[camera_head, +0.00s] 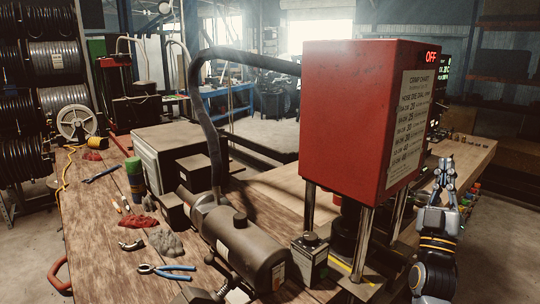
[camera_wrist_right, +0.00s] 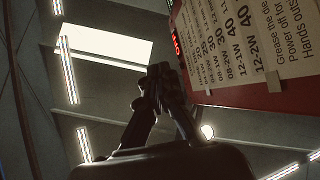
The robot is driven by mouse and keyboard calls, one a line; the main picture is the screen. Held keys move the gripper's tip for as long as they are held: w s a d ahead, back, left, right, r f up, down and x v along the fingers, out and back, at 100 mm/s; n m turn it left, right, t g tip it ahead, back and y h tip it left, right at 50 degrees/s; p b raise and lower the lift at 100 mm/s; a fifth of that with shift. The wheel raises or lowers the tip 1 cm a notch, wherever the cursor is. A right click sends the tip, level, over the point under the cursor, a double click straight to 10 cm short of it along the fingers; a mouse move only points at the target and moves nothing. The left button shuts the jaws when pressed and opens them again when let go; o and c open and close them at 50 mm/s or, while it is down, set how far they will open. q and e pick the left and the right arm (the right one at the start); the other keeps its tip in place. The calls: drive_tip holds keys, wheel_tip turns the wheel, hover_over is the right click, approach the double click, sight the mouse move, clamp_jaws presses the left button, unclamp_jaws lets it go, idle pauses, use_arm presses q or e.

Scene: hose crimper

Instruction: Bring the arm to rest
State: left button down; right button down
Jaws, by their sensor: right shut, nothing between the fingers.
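My right gripper (camera_head: 445,168) points upward to the right of the red hose crimper (camera_head: 345,120). Its fingers are together with nothing between them. In the right wrist view the dark gripper (camera_wrist_right: 160,75) stands against the ceiling, with the crimper's red housing and its printed chart (camera_wrist_right: 250,45) at the upper right. A gap shows between gripper and housing in the head view. My left gripper is not in view.
The crimper stands on a wooden workbench (camera_head: 95,235) with a grey pump cylinder (camera_head: 245,250), blue-handled pliers (camera_head: 165,272) and rags (camera_head: 165,243). A black hose (camera_head: 205,110) arches to the crimper's back. Small coloured items (camera_head: 468,196) sit close behind my right gripper.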

drive_tip(key=s+a+f+n+g+y, duration=0.1)
drive_tip(key=s+a+f+g+y, duration=0.2)
drive_tip(key=f, duration=0.7)
drive_tip(key=s+a+f+n+g+y, duration=0.1)
drive_tip(key=a+f+g+y, duration=0.25)
drive_tip(key=f, duration=0.55)
drive_tip(key=s+a+f+n+g+y, duration=0.25)
drive_tip(key=f+y, duration=0.25)
drive_tip(key=f, duration=0.5)
drive_tip(key=s+a+f+m+g, duration=0.15)
drive_tip(key=s+f+g, duration=0.35)
drive_tip(key=s, duration=0.5)
drive_tip(key=s+a+f+m+g, duration=0.1)
drive_tip(key=s+a+f+g, duration=0.2)
drive_tip(key=s+f, duration=0.45)
drive_tip(key=s+a+f+m+g, duration=0.1)
drive_tip(key=s+a+f+g, duration=0.3)
drive_tip(key=s, duration=0.8)
wheel_tip(320, 180, down, 27)
drive_tip(key=s+d+g, duration=0.2)
drive_tip(key=s+d+f+g, duration=0.1)
drive_tip(key=s+d+f, duration=0.1)
drive_tip(key=s+f, duration=1.2)
drive_tip(key=shift+s+d+f+n+y, duration=0.2)
drive_tip(key=shift+s+f+n+y, duration=0.2)
drive_tip(key=shift+s, duration=0.4)
